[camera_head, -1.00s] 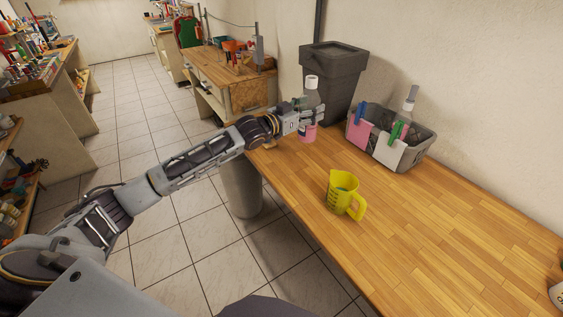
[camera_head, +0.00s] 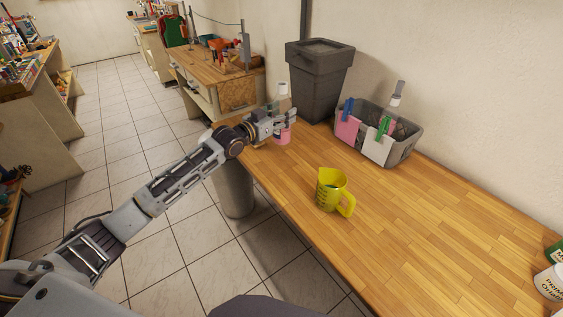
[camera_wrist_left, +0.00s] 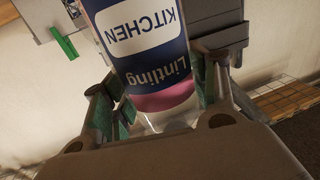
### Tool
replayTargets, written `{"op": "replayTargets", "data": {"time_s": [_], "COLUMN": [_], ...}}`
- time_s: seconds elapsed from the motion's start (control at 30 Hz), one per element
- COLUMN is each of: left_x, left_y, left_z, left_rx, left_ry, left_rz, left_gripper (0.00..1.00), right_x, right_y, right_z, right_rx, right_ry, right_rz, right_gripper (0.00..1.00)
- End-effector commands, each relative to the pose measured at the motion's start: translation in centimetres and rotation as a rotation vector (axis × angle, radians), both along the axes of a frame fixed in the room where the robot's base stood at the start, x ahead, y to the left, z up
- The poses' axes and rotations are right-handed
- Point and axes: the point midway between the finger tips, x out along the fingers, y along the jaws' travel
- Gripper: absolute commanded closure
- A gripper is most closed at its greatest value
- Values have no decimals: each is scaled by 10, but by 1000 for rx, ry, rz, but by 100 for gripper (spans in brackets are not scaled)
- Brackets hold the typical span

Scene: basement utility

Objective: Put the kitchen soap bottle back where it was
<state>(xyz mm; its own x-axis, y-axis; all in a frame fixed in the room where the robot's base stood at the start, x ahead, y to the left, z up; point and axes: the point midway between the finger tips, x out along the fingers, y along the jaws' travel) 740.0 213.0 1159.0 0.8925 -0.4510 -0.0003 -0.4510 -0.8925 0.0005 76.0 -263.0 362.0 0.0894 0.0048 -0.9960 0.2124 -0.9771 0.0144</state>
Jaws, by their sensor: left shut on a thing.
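The kitchen soap bottle (camera_head: 282,134) has a white cap, a clear upper part and pink liquid. It is near the far left end of the wooden counter (camera_head: 420,235). My left gripper (camera_head: 286,118) is shut around the bottle, just in front of the dark grey bin. In the left wrist view the bottle (camera_wrist_left: 150,55) fills the middle, its "KITCHEN" label upside down between the fingers. The head view does not clearly show whether its base touches the counter. My right gripper is not in view.
A grey basket (camera_head: 402,143) with cloths, clothespins and another bottle stands by the wall. The dark grey bin (camera_head: 318,85) stands behind my gripper. A yellow measuring jug (camera_head: 330,190) is nearer me. Cans (camera_head: 549,283) stand at the right edge.

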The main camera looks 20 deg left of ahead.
Motion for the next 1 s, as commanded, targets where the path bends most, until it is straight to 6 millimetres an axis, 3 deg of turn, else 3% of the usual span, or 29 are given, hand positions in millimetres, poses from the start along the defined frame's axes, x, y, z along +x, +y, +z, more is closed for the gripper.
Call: {"op": "replayTargets", "data": {"time_s": [0.37, 0.8, 1.0], "left_x": [0, 0, 0], "left_y": [0, 0, 0], "left_z": [-1, -51, -61], "left_rx": [0, 0, 0], "left_ry": [-1, 0, -2], "left_rz": [0, 0, 0], "left_gripper": [80, 80, 80], "right_x": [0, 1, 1], "right_y": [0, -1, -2], "right_z": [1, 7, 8], "right_rx": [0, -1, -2], "right_ry": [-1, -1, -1], "right_rz": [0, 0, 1], "right_gripper": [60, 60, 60]}}
